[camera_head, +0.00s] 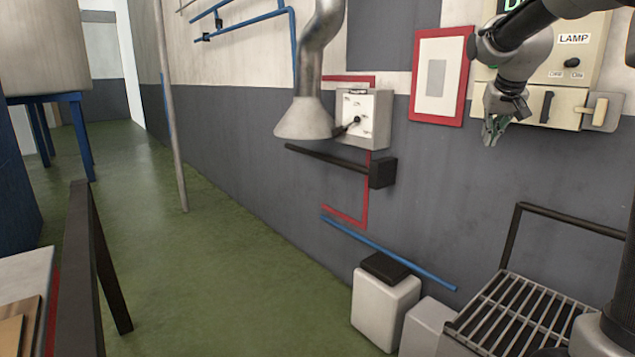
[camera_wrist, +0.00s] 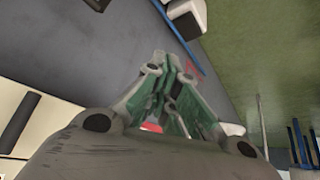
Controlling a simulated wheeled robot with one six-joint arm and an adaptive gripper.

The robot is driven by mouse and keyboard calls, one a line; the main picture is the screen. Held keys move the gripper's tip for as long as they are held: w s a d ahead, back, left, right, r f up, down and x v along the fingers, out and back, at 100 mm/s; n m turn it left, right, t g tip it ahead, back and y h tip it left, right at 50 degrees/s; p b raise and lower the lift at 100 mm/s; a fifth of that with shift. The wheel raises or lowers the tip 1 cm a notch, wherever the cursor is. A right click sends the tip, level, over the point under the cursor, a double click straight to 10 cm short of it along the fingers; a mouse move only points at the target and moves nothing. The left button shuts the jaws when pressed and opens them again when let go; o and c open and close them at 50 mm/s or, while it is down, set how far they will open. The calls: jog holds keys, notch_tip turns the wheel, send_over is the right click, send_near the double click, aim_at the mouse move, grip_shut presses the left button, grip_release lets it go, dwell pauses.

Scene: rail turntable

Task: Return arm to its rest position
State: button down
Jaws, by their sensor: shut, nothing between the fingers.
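My gripper (camera_head: 490,132) hangs at the upper right of the head view, in front of the wall beside the cream lamp panel (camera_head: 585,75). Its fingers point down and are shut with nothing between them. In the wrist view the green-padded fingers (camera_wrist: 172,68) come together over the grey wall and green floor. My arm reaches in from the top right corner. Whether the gripper touches the panel cannot be told.
A red-framed notice (camera_head: 456,45) hangs left of my gripper. A switch box (camera_head: 363,118) and metal duct hood (camera_head: 308,118) are further left. Below are a wire rack (camera_head: 520,310) and a white bin (camera_head: 384,310). Green floor (camera_head: 215,270) is open at left centre.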

jog(key=s+a+f+n, duration=0.1)
jog(key=s+a+f, duration=0.2)
jog(key=s, duration=0.9)
jog(key=s+a+f+g+y, duration=0.1)
jog(key=s+f, duration=0.3)
jog(key=s, duration=0.7)
jog(key=s+a+f+n+g, duration=0.1)
jog(key=s+a+f, duration=0.2)
jog(key=s, duration=0.9)
jog(key=shift+s+a+f+n+y, duration=0.3)
jog(key=shift+a+f, duration=0.05)
jog(key=shift+a, duration=0.5)
